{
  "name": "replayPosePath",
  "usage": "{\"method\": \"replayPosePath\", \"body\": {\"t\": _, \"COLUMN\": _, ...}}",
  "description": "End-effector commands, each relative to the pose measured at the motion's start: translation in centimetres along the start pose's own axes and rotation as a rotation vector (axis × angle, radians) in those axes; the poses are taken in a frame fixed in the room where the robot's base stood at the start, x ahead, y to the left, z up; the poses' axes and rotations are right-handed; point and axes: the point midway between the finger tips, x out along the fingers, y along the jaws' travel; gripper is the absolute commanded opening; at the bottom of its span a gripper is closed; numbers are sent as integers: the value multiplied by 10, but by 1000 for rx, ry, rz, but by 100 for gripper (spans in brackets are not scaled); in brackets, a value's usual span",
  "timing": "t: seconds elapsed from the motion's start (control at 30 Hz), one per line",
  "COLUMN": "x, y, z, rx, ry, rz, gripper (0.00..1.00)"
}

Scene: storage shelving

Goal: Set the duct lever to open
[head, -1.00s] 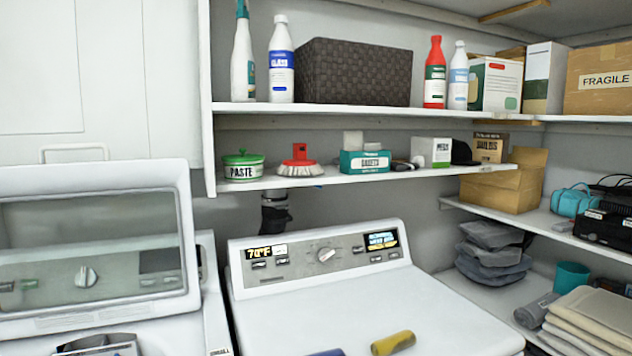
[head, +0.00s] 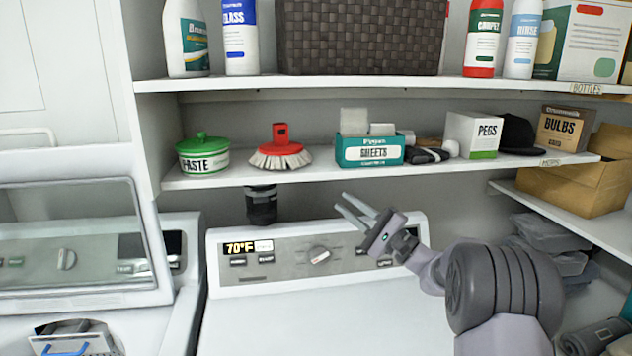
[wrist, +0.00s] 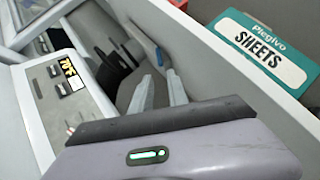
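The dark duct (head: 262,206) hangs below the lower shelf, behind the dryer's control panel. Its lever cannot be made out clearly at this size. Dark parts of the duct (wrist: 112,45) also show in the wrist view, beyond my fingers. My gripper (head: 343,202) is above the right part of the dryer panel, to the right of the duct and apart from it. Its two pale fingers point up and left, with a gap between them and nothing held. The fingers (wrist: 160,85) also show spread in the wrist view.
The lower shelf (head: 330,171) overhangs the duct and carries a paste tub (head: 203,153), red brush (head: 281,150), sheets box (head: 368,151) and pegs box (head: 473,134). The dryer panel (head: 290,258) stands in front of the duct. The washer lid (head: 75,240) is raised at left.

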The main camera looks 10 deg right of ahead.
Motion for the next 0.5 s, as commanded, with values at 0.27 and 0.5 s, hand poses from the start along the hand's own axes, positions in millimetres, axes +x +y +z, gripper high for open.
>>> {"method": "replayPosePath", "body": {"t": 0.27, "x": 69, "y": 2, "z": 1, "rx": -1, "ry": -3, "rz": 2, "gripper": 20}}
{"method": "replayPosePath", "body": {"t": 0.5, "x": 102, "y": 1, "z": 1, "rx": 0, "ry": -1, "rz": 3, "gripper": 20}}
